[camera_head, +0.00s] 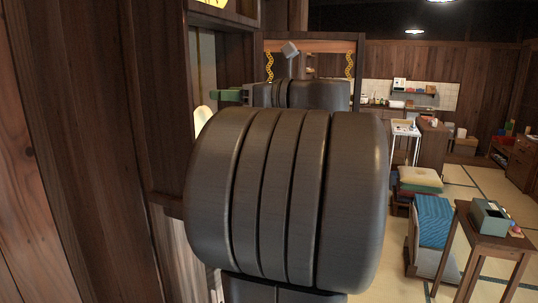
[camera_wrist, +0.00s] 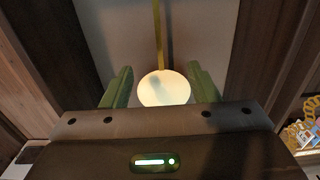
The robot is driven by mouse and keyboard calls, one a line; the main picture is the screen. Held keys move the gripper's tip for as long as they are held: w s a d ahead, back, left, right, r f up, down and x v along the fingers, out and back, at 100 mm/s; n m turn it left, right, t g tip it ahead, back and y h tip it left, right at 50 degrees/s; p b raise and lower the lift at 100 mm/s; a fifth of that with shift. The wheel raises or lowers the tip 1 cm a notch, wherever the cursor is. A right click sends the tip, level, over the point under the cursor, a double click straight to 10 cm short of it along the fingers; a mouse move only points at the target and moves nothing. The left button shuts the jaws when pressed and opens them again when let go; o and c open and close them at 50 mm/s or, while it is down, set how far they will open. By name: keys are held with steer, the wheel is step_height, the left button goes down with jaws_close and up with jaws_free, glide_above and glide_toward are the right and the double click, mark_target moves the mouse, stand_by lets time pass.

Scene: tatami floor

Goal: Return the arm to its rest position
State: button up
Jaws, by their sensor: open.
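My gripper (camera_wrist: 160,68) shows in the wrist view with its two green fingers spread apart. No object touches both fingers. A glowing white rounded lamp (camera_wrist: 163,90) appears between the fingers; I cannot tell how far beyond them it lies. In the head view, a green finger part of my gripper (camera_head: 230,95) shows at the left, beyond my large dark arm links. The rest of the gripper is hidden by the arm. A pale glowing shape (camera_head: 202,118), perhaps the same lamp, shows just below it by the wall.
A dark wooden wall (camera_head: 80,150) stands close on the left of my arm. On the right are stacked cushions (camera_head: 420,177), a blue-covered stack (camera_head: 432,220) and a small wooden table (camera_head: 490,225) bearing a grey-green box (camera_head: 489,217). Open tatami floor (camera_head: 465,190) lies between them.

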steer(key=p+x, duration=0.1)
steer(key=x, duration=0.5)
stand_by(0.3)
